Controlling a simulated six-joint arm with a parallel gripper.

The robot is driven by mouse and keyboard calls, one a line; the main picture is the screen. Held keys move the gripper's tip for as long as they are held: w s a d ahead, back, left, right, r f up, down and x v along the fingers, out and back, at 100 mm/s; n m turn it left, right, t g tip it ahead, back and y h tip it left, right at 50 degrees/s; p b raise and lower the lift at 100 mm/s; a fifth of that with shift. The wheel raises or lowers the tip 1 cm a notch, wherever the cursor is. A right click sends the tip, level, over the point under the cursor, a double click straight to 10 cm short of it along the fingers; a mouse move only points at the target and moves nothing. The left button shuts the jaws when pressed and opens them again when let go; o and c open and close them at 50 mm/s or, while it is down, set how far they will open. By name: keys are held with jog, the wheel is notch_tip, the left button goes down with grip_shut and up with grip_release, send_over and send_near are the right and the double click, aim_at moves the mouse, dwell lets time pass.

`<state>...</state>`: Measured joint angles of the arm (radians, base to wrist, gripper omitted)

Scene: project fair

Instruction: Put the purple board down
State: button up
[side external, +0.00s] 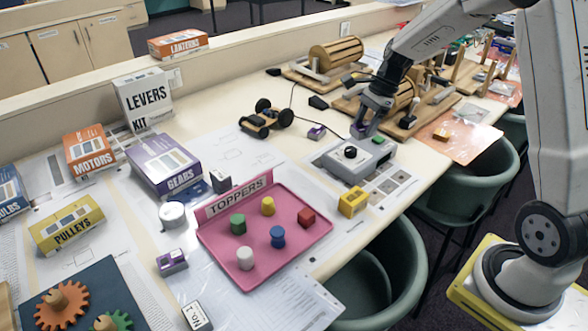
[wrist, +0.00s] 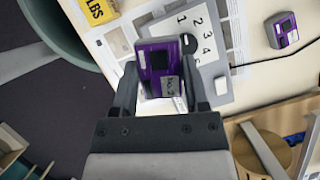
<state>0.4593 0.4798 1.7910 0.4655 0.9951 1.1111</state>
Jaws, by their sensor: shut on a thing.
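My gripper (side external: 365,122) is shut on a purple board (wrist: 158,68), which has a light label and a small dark panel. In the wrist view the board sits between the two fingertips (wrist: 159,85). In the side view the held board is small and mostly hidden by the fingers. It is above the back edge of a grey box with a dial (side external: 337,166); I cannot tell whether it touches anything. A similar purple block (side external: 316,131) lies on the table left of my gripper, and another (side external: 173,262) lies near the pink tray.
A pink "TOPPERS" tray (side external: 215,255) with several coloured pegs stands in front. A yellow block (side external: 353,202) is beside the grey box. A cable runs across the table.

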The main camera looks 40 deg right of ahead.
jog(key=w+a+r+m+t, duration=0.1)
jog(key=w+a+m, duration=0.1)
jog(key=a, duration=1.7)
jog(key=w+a+r+m+t+h, duration=0.1)
jog(key=w+a+r+m, duration=0.1)
jog(key=a, duration=1.8)
jog(key=shift+w+m, duration=0.8)
jog(key=shift+m, duration=0.1)
send_over(173, 211)
jog(key=s, duration=0.1)
jog(key=f, duration=0.8)
jog(key=shift+s+d, duration=0.15)
jog(key=shift+d, duration=0.15)
jog(key=shift+w+a+f, duration=0.25)
jog(key=shift+w+f, duration=0.35)
jog(key=shift+f, duration=0.15)
